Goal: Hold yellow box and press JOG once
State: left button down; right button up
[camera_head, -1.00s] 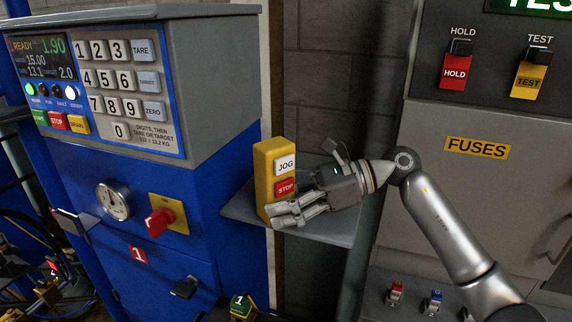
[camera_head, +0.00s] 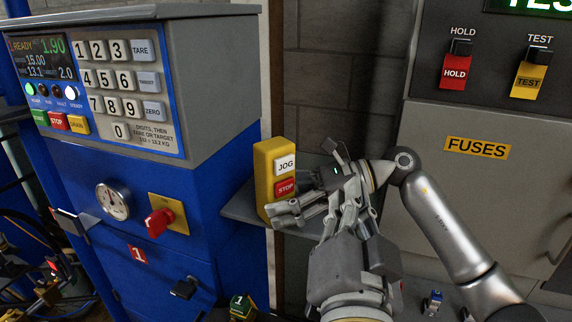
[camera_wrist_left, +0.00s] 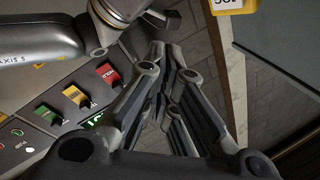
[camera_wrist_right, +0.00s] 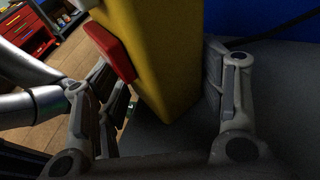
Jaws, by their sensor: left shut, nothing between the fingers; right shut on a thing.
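The yellow box (camera_head: 262,170) stands upright on a grey shelf, with a white JOG button (camera_head: 285,165) above a red STOP button (camera_head: 285,187). My right gripper (camera_head: 284,212) is shut on the box's lower part. In the right wrist view its fingers lie on both sides of the yellow box (camera_wrist_right: 165,60), with the red button (camera_wrist_right: 108,48) showing. My left gripper (camera_head: 352,205) is shut and empty, right of the box and in front of my right wrist, apart from JOG. In the left wrist view, a corner of the box (camera_wrist_left: 232,6) shows at the top right.
The grey shelf (camera_head: 240,208) carries the box. A blue scale cabinet with a keypad (camera_head: 120,85) stands to the left. A grey panel with a red HOLD switch (camera_head: 456,70) and a yellow TEST switch (camera_head: 529,80) stands to the right. My right arm crosses close behind my left gripper.

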aim_at(284, 164)
pick_arm(q)
jog(key=shift+r, duration=0.3)
jog(key=w+a, duration=0.5)
jog(key=w, duration=0.2)
dwell(0.4)
jog(key=shift+w+a, duration=0.15)
dwell(1.3)
jog(key=shift+w+a, duration=0.15)
jog(key=shift+w, duration=0.05)
jog(key=shift+w+a, duration=0.25)
jog(key=shift+w, duration=0.1)
dwell(0.9)
jog(key=shift+s+d, duration=0.5)
jog(key=shift+s, duration=0.2)
